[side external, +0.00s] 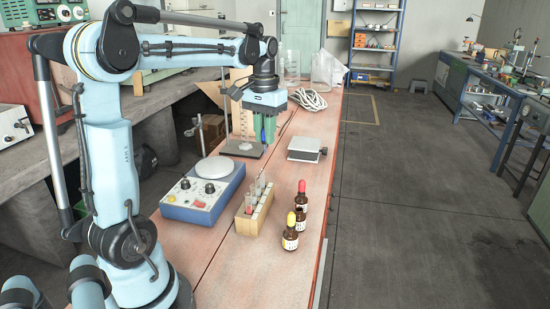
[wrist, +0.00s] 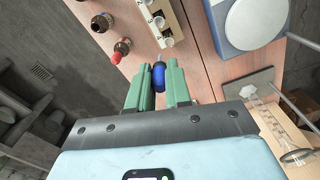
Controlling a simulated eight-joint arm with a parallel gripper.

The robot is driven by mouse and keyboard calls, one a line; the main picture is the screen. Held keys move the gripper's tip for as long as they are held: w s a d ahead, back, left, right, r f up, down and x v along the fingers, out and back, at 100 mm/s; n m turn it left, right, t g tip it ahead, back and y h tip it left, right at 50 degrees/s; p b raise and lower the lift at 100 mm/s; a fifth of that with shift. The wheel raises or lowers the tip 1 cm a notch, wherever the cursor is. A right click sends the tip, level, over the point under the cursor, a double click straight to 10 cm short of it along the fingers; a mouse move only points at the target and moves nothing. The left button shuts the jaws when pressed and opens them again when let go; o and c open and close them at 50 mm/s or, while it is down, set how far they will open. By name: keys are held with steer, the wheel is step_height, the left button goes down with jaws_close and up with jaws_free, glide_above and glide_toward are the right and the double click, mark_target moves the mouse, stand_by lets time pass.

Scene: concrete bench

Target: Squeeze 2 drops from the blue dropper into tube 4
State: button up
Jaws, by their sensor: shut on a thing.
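My gripper (side external: 264,128) hangs above the bench behind the tube rack, its green fingers shut on the blue dropper. In the wrist view the dropper's blue bulb (wrist: 158,77) sits between the fingertips, its tip pointing toward the rack side. The wooden tube rack (side external: 246,224) stands on the bench with several tubes in a row; it also shows at the top of the wrist view (wrist: 181,22). Numbers on its side are small; the tube nearest the dropper there (wrist: 167,42) appears to be number 4. The dropper is apart from the tubes.
Brown bottles stand right of the rack: one red-topped (side external: 301,194), one yellow-topped (side external: 290,231), and one without a visible coloured bulb (side external: 300,216). A blue plate-topped device (side external: 203,192) is left of the rack. A stand (side external: 241,148) and small grey box (side external: 306,149) are behind.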

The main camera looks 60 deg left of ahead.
steer(key=shift+s+a+f, duration=0.1)
steer(key=shift+a+f, duration=0.15)
steer(key=shift+f, duration=0.4)
steer(key=shift+a+f, duration=0.25)
steer(key=shift+f, duration=0.35)
steer(key=shift+s+a+f, duration=0.1)
steer(key=shift+a+f, duration=0.15)
steer(key=shift+f, duration=0.4)
jaws_close()
steer(key=shift+o, duration=0.5)
jaws_free()
steer(key=shift+c, duration=0.4)
